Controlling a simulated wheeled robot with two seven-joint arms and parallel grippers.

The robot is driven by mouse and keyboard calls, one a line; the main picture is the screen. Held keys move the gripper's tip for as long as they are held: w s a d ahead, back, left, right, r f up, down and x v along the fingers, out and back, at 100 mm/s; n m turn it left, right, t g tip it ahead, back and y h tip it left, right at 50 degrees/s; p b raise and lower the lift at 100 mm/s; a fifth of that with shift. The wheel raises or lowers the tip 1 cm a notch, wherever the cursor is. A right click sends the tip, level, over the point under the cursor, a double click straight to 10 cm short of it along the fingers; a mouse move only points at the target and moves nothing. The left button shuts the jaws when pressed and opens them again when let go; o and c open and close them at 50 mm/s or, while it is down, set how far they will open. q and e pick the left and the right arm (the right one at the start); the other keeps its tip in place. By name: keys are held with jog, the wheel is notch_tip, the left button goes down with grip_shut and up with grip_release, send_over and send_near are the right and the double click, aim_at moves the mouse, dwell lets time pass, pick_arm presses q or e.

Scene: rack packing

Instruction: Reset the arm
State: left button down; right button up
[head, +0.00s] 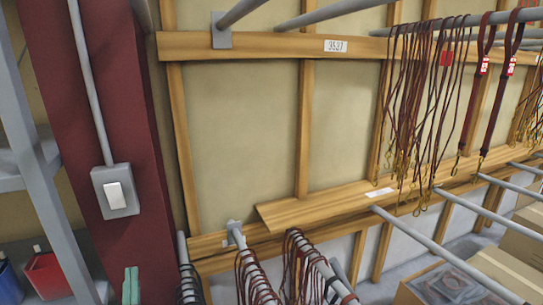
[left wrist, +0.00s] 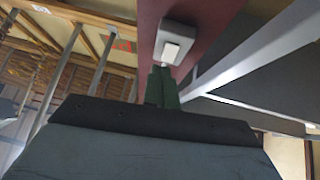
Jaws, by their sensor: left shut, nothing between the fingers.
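My left gripper (head: 131,285) shows only as green fingertips at the bottom edge of the head view, below the light switch and in front of the dark red pillar. In the left wrist view its green fingers (left wrist: 163,88) are together, shut and empty, pointing toward the pillar. The white light switch (left wrist: 175,48) is just beyond the fingertips in that picture. It also shows in the head view (head: 115,192). I cannot tell the exact gap between fingers and switch. My right gripper is in neither view.
The dark red pillar (head: 90,90) stands at left beside a grey metal shelf frame (head: 45,180). Several rails with hanging dark red leads (head: 425,95) fill the right and lower middle. Cardboard boxes (head: 510,270) are at lower right.

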pick_arm(q)
jog(key=s+d+f+m+g+h, duration=0.4)
jog(key=d+f+m+g+h, duration=0.2)
jog(key=d+f+g+h, duration=0.4)
jog(key=s+f+g+y, duration=0.15)
jog(key=s+g, duration=0.35)
jog(key=s, duration=0.5)
jog(key=s+f+g, duration=0.3)
jog(key=s+g, duration=0.2)
jog(key=s, duration=0.5)
notch_tip(320, 180, down, 27)
jog(key=s+g+b, duration=0.1)
jog(key=b, duration=0.2)
jog(key=s+a+f+g+b, duration=0.1)
jog(key=s+a+f+b, duration=0.1)
jog(key=s+f, duration=1.4)
jog(key=shift+s+a+f+g, duration=0.2)
jog(key=shift+a+f+g, duration=0.1)
jog(key=shift+a+f, duration=0.35)
